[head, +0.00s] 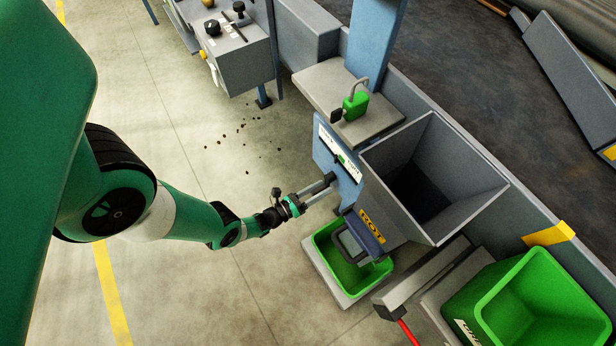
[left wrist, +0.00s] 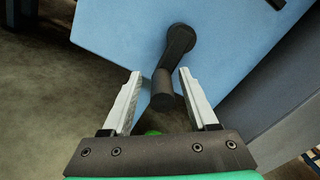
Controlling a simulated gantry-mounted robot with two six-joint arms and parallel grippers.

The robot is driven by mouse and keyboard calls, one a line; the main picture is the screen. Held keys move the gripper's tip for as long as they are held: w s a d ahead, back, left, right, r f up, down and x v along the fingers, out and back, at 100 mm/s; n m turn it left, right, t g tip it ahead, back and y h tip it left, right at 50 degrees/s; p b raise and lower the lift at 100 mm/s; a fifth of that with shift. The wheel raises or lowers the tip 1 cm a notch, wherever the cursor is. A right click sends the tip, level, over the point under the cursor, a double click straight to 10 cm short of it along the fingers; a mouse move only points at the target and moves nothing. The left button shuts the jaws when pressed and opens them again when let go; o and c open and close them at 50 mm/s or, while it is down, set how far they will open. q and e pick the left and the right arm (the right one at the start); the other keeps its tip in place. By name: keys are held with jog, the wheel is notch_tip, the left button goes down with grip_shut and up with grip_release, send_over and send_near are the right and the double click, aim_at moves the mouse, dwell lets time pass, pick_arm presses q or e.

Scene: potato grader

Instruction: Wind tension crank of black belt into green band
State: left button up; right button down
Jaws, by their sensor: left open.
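The black crank (left wrist: 178,42) is on the face of a blue panel in the left wrist view, with its round handle pointing towards me. My left gripper (left wrist: 160,73) is open, with one finger on each side of the handle. Small gaps show between the fingers and the handle. In the head view my left gripper (head: 332,184) is at the lower part of the blue panel (head: 347,187). A white gauge strip (head: 330,145) with a green band (head: 342,158) is on that panel; its pointer is too small to read. My right gripper is not in view.
A grey hopper (head: 455,175) stands right of the panel, above a green crate (head: 322,238). Another green crate (head: 535,300) is at lower right. A grey control box (head: 238,62) stands at the top. Open floor (head: 190,280) lies left, with scattered dark crumbs.

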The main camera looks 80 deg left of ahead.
pick_arm(q)
jog(key=v, duration=0.9)
jog(key=shift+s+d, duration=0.15)
jog(key=shift+d, duration=0.05)
